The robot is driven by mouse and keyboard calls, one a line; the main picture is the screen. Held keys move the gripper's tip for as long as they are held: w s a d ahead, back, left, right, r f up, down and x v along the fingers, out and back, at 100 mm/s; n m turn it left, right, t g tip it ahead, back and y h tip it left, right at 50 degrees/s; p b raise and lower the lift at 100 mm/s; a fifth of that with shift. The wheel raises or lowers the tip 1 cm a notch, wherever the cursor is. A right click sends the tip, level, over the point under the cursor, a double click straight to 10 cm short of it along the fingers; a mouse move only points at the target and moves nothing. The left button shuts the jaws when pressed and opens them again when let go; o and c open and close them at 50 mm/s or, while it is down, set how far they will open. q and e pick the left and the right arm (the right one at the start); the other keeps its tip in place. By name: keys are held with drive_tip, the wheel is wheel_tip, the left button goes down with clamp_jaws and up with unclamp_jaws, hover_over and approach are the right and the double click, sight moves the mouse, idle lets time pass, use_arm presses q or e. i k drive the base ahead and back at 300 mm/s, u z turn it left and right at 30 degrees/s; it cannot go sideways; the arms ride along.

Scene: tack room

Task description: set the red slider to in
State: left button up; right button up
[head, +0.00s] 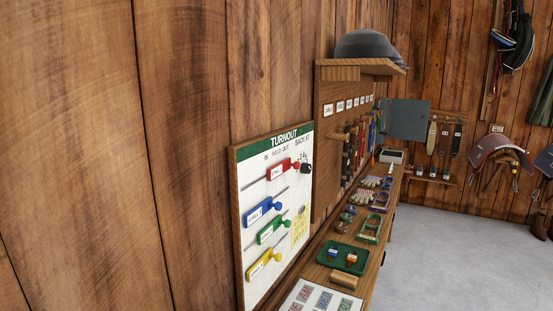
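The turnout board (241,166) hangs on the wood wall at left centre, with headings for in, field out and back at. The red slider (281,172) is a labelled plate with a red knob on the top rod. It sits toward the right of its rod, with bare rod showing on its left. The blue slider (258,211), green slider (266,234) and yellow slider (259,264) sit on the rods below, farther left. A small dark object (306,168) shows just right of the red knob; I cannot tell what it is. Neither gripper is in view.
A narrow wooden bench runs along the wall, with a green tray (343,258), a wooden block (343,279) and several small items. A shelf (356,68) holding a dark helmet (367,45) juts out above. Grey floor (445,245) is clear at right.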

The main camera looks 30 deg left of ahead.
sight(274, 172)
drive_tip(key=u, duration=0.75)
drive_tip(key=i, duration=0.85)
drive_tip(key=u, duration=0.75)
